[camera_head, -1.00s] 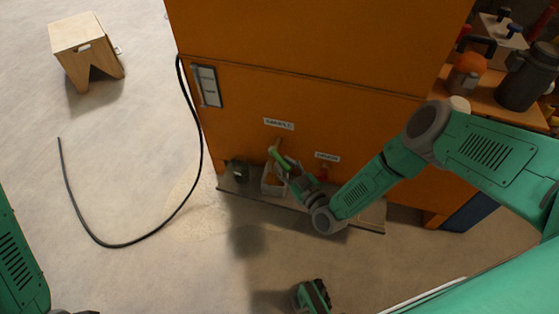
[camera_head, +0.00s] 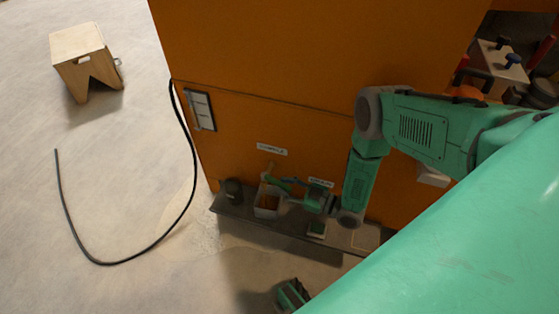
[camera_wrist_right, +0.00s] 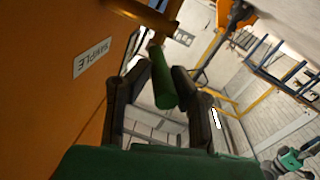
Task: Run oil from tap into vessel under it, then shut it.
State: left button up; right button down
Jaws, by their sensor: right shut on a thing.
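The brass tap (camera_head: 269,169) sticks out of the orange cabinet below a white label; the wrist view shows its body (camera_wrist_right: 143,14) beside a "SAMPLE" label. My right gripper (camera_head: 284,184) is at the tap. In the wrist view its dark fingers (camera_wrist_right: 160,88) are shut on the tap's green handle (camera_wrist_right: 163,82). A pale, open-topped box-like vessel (camera_head: 257,211) stands under the tap on a ledge. Its inside looks orange-brown; I cannot tell whether that is oil, and no stream is clear. A green and black part at the bottom edge may be my left gripper (camera_head: 290,295); its fingers are unclear.
The grey ledge (camera_head: 290,240) runs along the cabinet foot. A black hose (camera_head: 130,261) curves over the floor. A wooden stool (camera_head: 85,60) stands far left.

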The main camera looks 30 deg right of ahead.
jog(key=shift+w+d+y, duration=0.25)
jog(key=shift+d+y, duration=0.05)
jog(key=shift+d, duration=0.1)
jog(key=c, duration=1.5)
grip_release()
jog(key=shift+a, duration=0.15)
jog(key=shift+o, duration=0.2)
jog(key=shift+d+f, duration=0.1)
jog(key=shift+d, duration=0.15)
jog(key=v, duration=1.2)
